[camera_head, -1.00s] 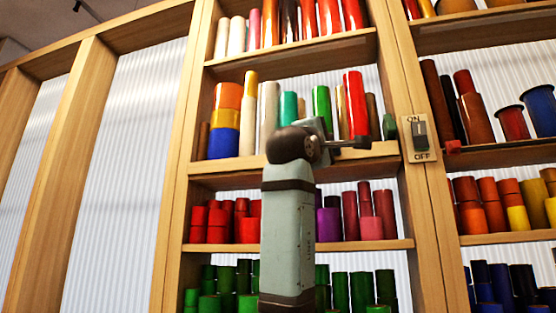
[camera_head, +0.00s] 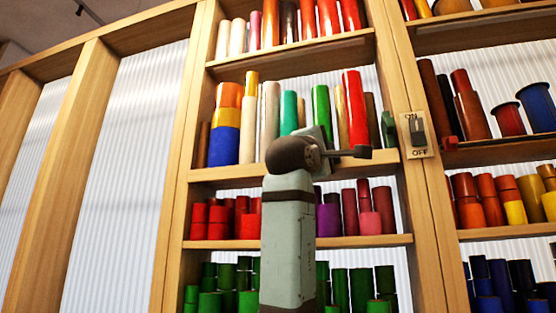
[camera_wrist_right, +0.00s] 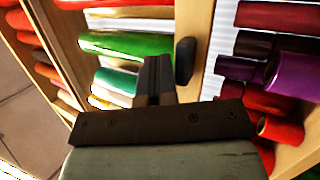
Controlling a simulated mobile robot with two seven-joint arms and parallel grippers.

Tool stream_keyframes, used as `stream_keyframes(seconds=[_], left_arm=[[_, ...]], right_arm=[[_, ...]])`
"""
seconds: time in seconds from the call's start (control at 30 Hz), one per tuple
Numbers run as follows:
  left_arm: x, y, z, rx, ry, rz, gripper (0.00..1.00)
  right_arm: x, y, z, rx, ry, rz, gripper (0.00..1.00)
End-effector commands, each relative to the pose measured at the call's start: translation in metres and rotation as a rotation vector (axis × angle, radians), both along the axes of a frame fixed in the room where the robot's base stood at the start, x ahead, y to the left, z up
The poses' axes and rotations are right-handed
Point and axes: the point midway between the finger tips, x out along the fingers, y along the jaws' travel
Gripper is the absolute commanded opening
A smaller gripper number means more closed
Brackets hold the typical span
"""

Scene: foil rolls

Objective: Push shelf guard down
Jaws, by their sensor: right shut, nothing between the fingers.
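My right gripper (camera_head: 362,152) is shut and empty in front of the middle bay, around the level of the shelf board below the tall rolls. Its closed fingers (camera_wrist_right: 155,80) also show in the right wrist view. A dark green rounded piece (camera_head: 389,129) sits at the inner side of the post, to the right of and above the fingertips. A dark rounded piece (camera_wrist_right: 184,60) shows just right of the fingers in the wrist view, with a visible gap. I cannot tell whether this is part of the shelf guard; no guard is otherwise clear. My left gripper is not in view.
An ON/OFF switch plate (camera_head: 416,135) is on the post (camera_head: 432,200) right of the gripper. A small red piece (camera_head: 450,142) sits beyond it. Foil rolls, including a tall red one (camera_head: 356,110), stand behind the gripper on the shelf board (camera_head: 225,172).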

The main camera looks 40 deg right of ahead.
Motion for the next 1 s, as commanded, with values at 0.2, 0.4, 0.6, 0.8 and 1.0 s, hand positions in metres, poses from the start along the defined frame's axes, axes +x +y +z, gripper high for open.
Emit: stream_keyframes(seconds=[0.2,0.4,0.6,0.8,1.0], left_arm=[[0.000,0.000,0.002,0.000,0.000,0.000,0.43],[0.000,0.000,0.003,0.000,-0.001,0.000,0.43],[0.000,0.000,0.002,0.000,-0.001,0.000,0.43],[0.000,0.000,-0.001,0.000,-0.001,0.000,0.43],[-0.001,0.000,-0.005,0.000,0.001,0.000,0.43]], right_arm=[[0.000,0.000,0.002,0.000,0.000,0.000,0.00],[0.000,0.000,0.003,0.000,0.000,0.000,0.00],[-0.001,0.001,0.002,0.000,0.000,0.000,0.00],[-0.006,0.008,0.002,-0.001,-0.001,0.001,0.00],[-0.014,0.017,0.002,0.000,0.000,0.000,0.00]])
